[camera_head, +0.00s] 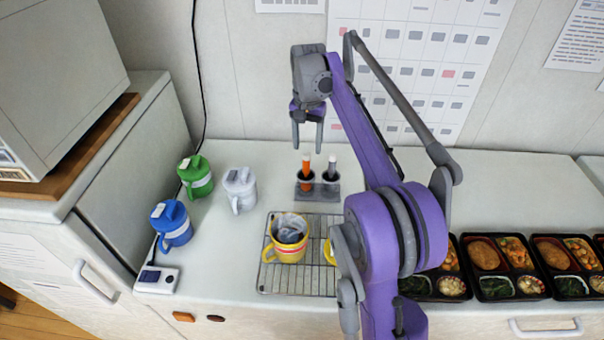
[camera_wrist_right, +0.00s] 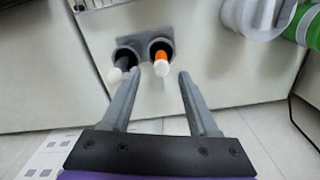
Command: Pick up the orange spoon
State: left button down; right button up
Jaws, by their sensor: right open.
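The orange spoon (camera_head: 306,168) stands upright in the left hole of a grey holder (camera_head: 317,195) on the counter, with a white tip on its handle. Its lower part is hidden in the holder. A grey spoon (camera_head: 331,170) stands in the other hole. My right gripper (camera_head: 308,146) is open and points down above the orange spoon. In the right wrist view, the orange spoon (camera_wrist_right: 161,58) shows between the tips of the open fingers (camera_wrist_right: 158,75), with no visible contact. The grey spoon (camera_wrist_right: 118,68) is beside the left finger there. My left gripper is out of view.
A yellow mug (camera_head: 289,247) stands on a wire rack (camera_head: 265,285), with another yellow thing partly behind my arm. Blue (camera_head: 171,225), white (camera_head: 240,190) and green (camera_head: 196,176) lidded mugs stand at left. Several bento trays (camera_head: 494,268) line the right. The counter behind them is clear.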

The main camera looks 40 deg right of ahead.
aim_at(306, 164)
notch_tip(306, 164, down, 2)
jog(key=shift+s+f, duration=0.1)
jog(key=shift+f, duration=0.15)
jog(key=f, duration=0.5)
jog(key=shift+w+f, duration=0.2)
jog(key=shift+f, duration=0.1)
grip_shut()
